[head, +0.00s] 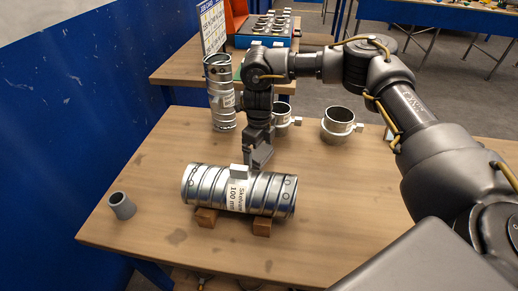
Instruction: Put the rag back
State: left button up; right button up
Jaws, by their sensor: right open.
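No cloth that I can clearly recognise as the rag shows in the head view. A silver spiral duct (208,185) with a "100 mm" label lies across two wooden blocks on the table. A small pale block (240,172) sits on top of the duct; I cannot tell what it is. My right gripper (257,160) points down just behind and above the duct. It is open, and I see nothing held in it. My left gripper is out of view.
A tall silver duct piece (221,108) stands at the table's back left. Two ring clamps (338,124) (283,117) stand at the back. A grey cup (122,206) is at front left. The blue wall (90,110) borders the left. The front right tabletop is clear.

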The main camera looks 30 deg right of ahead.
aim_at(259, 151)
notch_tip(259, 151, up, 12)
jog(key=shift+r+b, duration=0.2)
jog(key=shift+b, duration=0.1)
dwell(0.6)
